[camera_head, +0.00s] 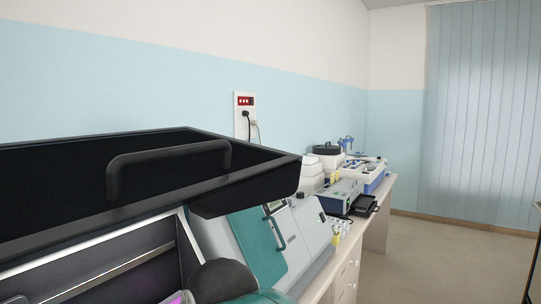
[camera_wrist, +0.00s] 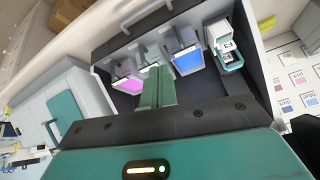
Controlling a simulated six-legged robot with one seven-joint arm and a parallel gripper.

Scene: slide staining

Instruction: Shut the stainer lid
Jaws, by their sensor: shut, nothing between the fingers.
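The stainer's black lid (camera_head: 75,172) is raised in the head view, with a black bar handle (camera_head: 170,158) on its face. The stainer's open inside (camera_head: 115,272) shows below it. In the wrist view I look into the stainer's dark interior (camera_wrist: 205,92), which holds a magenta bath (camera_wrist: 128,84), a blue bath (camera_wrist: 187,61) and a white block with a teal front (camera_wrist: 228,57). A grey handle (camera_wrist: 147,18) shows at the top. My gripper (camera_wrist: 157,72) is shut and empty, its teal fingers together over the interior. Its fingertips are not visible in the head view.
A grey and teal machine (camera_head: 285,240) stands right of the stainer. More devices (camera_head: 343,195) line the bench (camera_head: 378,222) beyond it. A wall socket (camera_head: 245,101) with cables is behind. Open floor (camera_head: 440,262) lies to the right. A card with coloured squares (camera_wrist: 295,75) shows in the wrist view.

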